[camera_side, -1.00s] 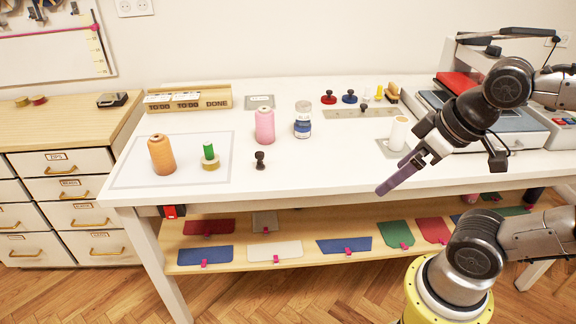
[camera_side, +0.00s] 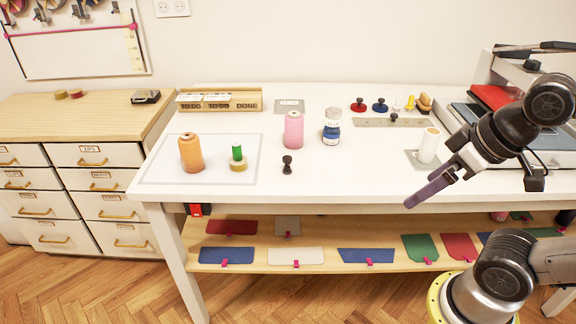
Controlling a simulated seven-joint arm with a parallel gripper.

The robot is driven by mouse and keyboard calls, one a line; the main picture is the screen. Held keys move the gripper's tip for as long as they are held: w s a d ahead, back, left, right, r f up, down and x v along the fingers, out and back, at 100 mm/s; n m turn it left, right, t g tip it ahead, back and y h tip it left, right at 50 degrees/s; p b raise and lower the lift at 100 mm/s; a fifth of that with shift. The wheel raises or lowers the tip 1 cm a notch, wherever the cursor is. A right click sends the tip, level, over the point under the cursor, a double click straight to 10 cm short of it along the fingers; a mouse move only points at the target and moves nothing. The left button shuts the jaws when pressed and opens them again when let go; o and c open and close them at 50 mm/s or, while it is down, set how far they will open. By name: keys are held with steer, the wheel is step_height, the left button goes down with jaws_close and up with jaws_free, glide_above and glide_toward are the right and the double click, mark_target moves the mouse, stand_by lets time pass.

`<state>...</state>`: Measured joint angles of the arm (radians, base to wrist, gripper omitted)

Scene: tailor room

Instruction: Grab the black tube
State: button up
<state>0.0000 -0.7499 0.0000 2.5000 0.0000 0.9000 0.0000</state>
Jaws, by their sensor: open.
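A small black upright piece (camera_side: 287,165) with a narrow waist stands on the white table, right of the green spool. A dark cylinder (camera_side: 566,219) shows partly on the lower shelf at the right edge. I cannot tell which of these is the black tube. My gripper (camera_side: 430,192) is over the table's front right edge, with long dark purple fingers pointing down and left. It is open, and I see nothing held in it. It is well to the right of the small black piece and apart from it.
An orange spool (camera_side: 191,153), green spool (camera_side: 237,152), pink spool (camera_side: 293,129) and blue-labelled jar (camera_side: 331,127) stand on the table. A white spool (camera_side: 428,145) stands close behind my gripper. The table's front middle is clear.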

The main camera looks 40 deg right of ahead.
steer(key=c, duration=0.5)
